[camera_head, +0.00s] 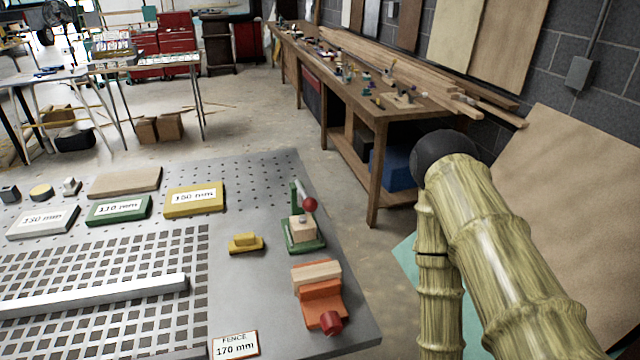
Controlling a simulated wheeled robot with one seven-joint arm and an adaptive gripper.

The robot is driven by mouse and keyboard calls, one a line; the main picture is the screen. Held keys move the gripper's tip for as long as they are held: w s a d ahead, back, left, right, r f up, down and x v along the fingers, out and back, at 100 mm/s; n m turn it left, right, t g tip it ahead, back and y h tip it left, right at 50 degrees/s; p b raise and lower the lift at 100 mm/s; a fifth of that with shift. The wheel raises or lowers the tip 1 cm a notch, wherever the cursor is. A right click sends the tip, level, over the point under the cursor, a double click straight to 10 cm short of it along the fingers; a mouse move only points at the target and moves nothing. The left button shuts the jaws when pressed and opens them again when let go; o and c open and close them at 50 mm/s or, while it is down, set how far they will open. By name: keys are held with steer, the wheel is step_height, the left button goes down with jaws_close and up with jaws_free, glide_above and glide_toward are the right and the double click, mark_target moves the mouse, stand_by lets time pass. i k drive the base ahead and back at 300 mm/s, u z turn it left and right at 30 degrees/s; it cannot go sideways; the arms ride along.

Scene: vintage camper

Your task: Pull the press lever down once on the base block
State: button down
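A small press stands on the right part of the grey metal table. It has a green base block (304,246) with a pale wooden block (303,229) on it. A green upright rises at its back left. A light lever (302,192) slants from the upright down to the right and ends in a red ball knob (310,205), above the wooden block. My arm fills the right side, bent at a dark joint, with links running down out of the picture. My gripper is outside the frame.
An orange fixture (322,306) with a red knob (331,322) stands just in front of the press. A yellow block (245,243) lies left of it. Labelled plates, a grid (120,270), a long bar (95,295) and a "FENCE 170 mm" card (234,346) share the table.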

mark_target(309, 204)
steer(key=u, duration=1.8)
steer(key=k, duration=1.05)
steer(key=z, duration=0.85)
